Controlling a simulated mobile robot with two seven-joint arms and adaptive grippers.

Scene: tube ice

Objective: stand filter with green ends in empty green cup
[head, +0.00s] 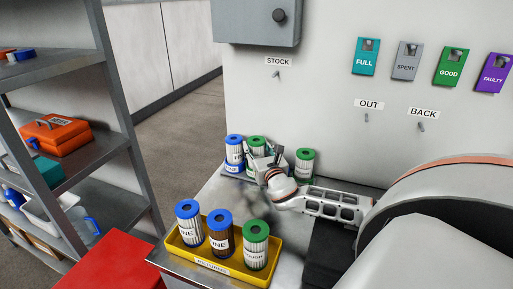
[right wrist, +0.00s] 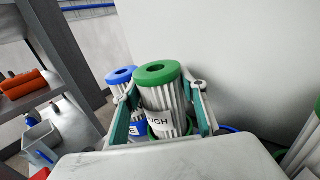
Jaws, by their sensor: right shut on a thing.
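A white pleated filter with green ends (right wrist: 160,88), its label partly reading "UGH", stands roughly upright between the fingers of my right gripper (right wrist: 165,105), which is shut on it. In the head view it shows at the stock area (head: 257,143), partly behind my right gripper (head: 264,165). A green ring (right wrist: 156,130) shows low around the filter's base in the right wrist view. I cannot tell whether it is the green cup's rim or the filter's lower end, nor whether the filter is seated. My left gripper is not in view.
A blue-ended filter (head: 234,154) stands close left of the held one, and a green-ended filter (head: 305,167) stands to the right. A blue rim (right wrist: 228,129) shows behind the right finger. A yellow tray (head: 172,257) holds three filters in front. The wall is close behind.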

